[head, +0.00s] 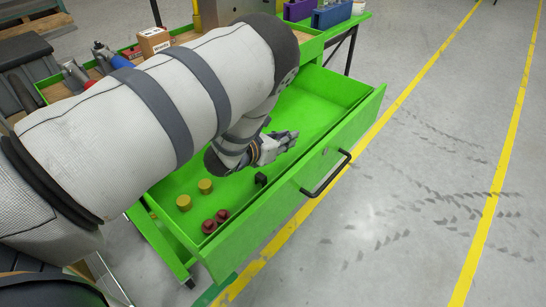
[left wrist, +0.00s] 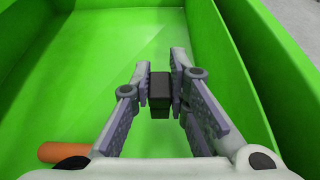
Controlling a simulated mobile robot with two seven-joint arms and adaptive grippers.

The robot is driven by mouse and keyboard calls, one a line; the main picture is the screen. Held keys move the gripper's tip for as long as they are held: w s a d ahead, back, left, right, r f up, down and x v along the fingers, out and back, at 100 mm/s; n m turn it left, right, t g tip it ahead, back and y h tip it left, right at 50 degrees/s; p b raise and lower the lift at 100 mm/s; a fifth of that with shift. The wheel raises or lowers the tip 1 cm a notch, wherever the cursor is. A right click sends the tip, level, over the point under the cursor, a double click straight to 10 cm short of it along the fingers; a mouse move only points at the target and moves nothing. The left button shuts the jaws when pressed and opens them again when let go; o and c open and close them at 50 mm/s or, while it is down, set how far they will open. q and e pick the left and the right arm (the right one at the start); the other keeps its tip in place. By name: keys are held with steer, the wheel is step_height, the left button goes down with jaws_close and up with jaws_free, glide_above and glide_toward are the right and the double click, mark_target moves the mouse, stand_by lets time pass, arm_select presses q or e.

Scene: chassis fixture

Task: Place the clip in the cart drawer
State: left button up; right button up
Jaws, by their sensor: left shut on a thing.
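The green cart drawer (head: 272,218) is pulled open, its long front with a black handle facing the right. My left gripper (head: 290,138) reaches in over the drawer floor from the upper left. In the left wrist view, the left gripper (left wrist: 160,92) is shut on a small dark block, which I take for the clip (left wrist: 160,106). Green drawer walls and floor lie around and below it. In the head view the held clip is hidden or too small to make out. My right gripper is not in view.
The drawer holds two yellow knobs (head: 194,194), dark red knobs (head: 215,221) and a small black block (head: 261,179). An orange cylinder (left wrist: 65,152) shows in the left wrist view. A cardboard box (head: 153,41) stands on the cart top. The drawer's far end is bare.

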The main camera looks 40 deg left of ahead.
mark_target(276, 172)
arm_select(q)
steer(key=s+f, duration=0.1)
steer(key=f, duration=0.1)
steer(key=s+f, duration=0.1)
steer(key=f, duration=0.1)
steer(key=s+a+f+b, duration=0.1)
steer(key=f, duration=0.2)
steer(key=shift+s, duration=0.15)
steer(key=shift+d+f, duration=0.1)
steer(key=shift+f, duration=0.2)
jaws_close()
steer(key=o, duration=0.8)
jaws_free()
steer(key=shift+c, duration=0.2)
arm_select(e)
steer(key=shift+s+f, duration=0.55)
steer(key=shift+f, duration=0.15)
arm_select(q)
steer(key=shift+r, duration=0.3)
steer(key=p+v, duration=0.1)
steer(key=v, duration=1)
steer(key=shift+s+r+p, duration=0.1)
steer(key=shift+s+p, duration=0.25)
steer(key=shift+p, duration=0.05)
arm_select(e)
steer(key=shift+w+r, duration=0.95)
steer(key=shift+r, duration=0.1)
